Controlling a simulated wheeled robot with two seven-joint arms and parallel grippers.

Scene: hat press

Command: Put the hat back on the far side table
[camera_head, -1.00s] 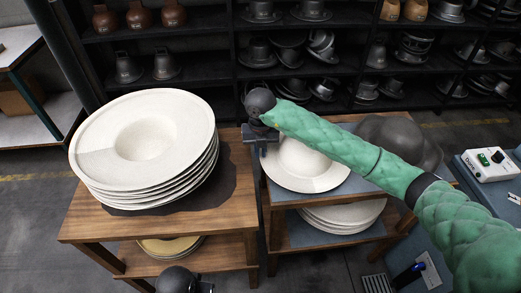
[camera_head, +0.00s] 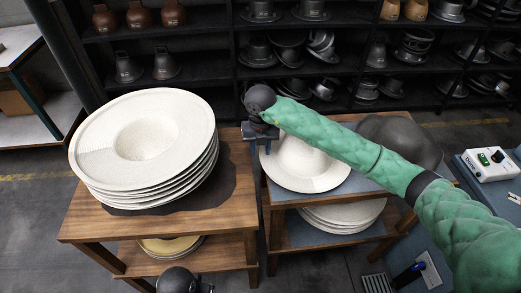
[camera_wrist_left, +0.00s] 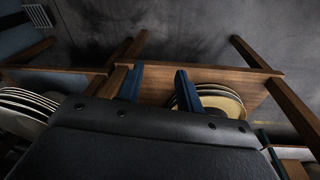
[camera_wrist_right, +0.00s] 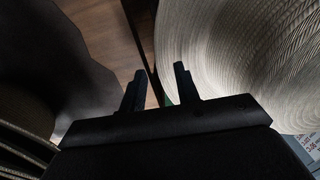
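A white wide-brimmed hat (camera_head: 303,165) lies on the blue-grey top of the right-hand table (camera_head: 358,186), partly hidden by my right arm. My right gripper (camera_head: 262,146) is just left of its brim, near the gap between the two tables. In the right wrist view its two fingers (camera_wrist_right: 157,88) are apart with nothing between them, and the woven brim (camera_wrist_right: 235,55) is close on the right. My left gripper (camera_head: 185,283) is low at the bottom of the head view. In the left wrist view its fingers (camera_wrist_left: 158,82) are apart and empty, facing the lower shelf.
A stack of white hats (camera_head: 145,150) stands on the left wooden table (camera_head: 222,215). More hats lie on the lower shelves (camera_head: 340,215). A dark grey rounded form (camera_head: 400,138) is behind my right arm. A control box (camera_head: 490,164) is at the right.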

